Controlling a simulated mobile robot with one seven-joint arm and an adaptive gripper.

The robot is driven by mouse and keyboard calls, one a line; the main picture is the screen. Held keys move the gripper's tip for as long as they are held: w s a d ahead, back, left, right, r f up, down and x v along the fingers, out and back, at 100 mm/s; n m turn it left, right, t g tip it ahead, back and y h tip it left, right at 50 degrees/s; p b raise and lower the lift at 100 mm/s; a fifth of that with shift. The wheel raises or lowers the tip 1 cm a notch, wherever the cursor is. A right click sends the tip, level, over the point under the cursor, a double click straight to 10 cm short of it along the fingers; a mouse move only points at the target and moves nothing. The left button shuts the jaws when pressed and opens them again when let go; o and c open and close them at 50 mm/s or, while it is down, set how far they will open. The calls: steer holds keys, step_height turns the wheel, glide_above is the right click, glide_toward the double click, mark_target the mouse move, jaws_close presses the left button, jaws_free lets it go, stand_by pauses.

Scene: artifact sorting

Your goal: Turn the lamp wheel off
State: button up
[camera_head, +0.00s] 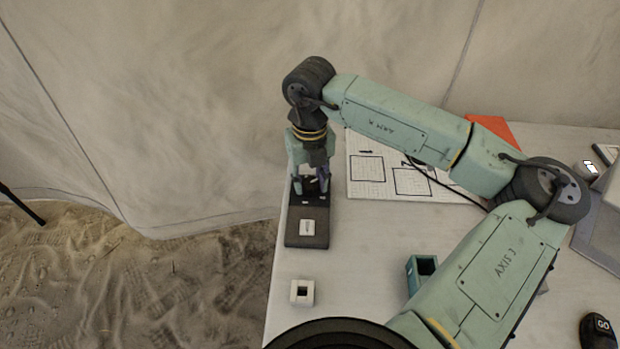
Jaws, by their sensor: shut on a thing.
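A dark rectangular base (320,214) lies near the left edge of the white table, with a small pale marked square (307,228) on its near end. My gripper (311,190) points down over the far end of this base. Its fingers are shut on a small dark part there, which I take to be the lamp wheel. The fingers hide most of this part, so its turned position cannot be seen. A bit of purple shows beside the right finger. Whether the lamp is lit cannot be told.
A white open box (302,292) stands near the table's left edge. A teal open box (421,268) stands beside my arm. Marked white sheets (368,185) and an orange item (497,127) lie behind. A dark GO button (598,331) is at right.

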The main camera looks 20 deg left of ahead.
steer(key=shift+f+b, duration=0.1)
steer(key=shift+b, duration=0.35)
steer(key=shift+c, duration=0.2)
steer(key=n+b, duration=0.2)
steer(key=shift+f+b, duration=0.15)
steer(key=shift+b, duration=0.15)
steer(key=n+b, duration=0.3)
steer(key=b, duration=0.1)
steer(key=shift+n, duration=0.3)
steer(key=n+b, duration=0.3)
steer(key=n, duration=0.1)
steer(key=shift+a, duration=0.1)
steer(key=shift+s+r+n+b, duration=0.15)
steer(key=shift+n+b, duration=0.3)
steer(key=shift+n, duration=0.6)
steer(key=shift+w+r+n+b, duration=0.1)
steer(key=shift+n+b, duration=0.3)
steer(key=shift+n, duration=0.65)
steer(key=o, duration=1.2)
steer(key=shift+c, duration=0.2)
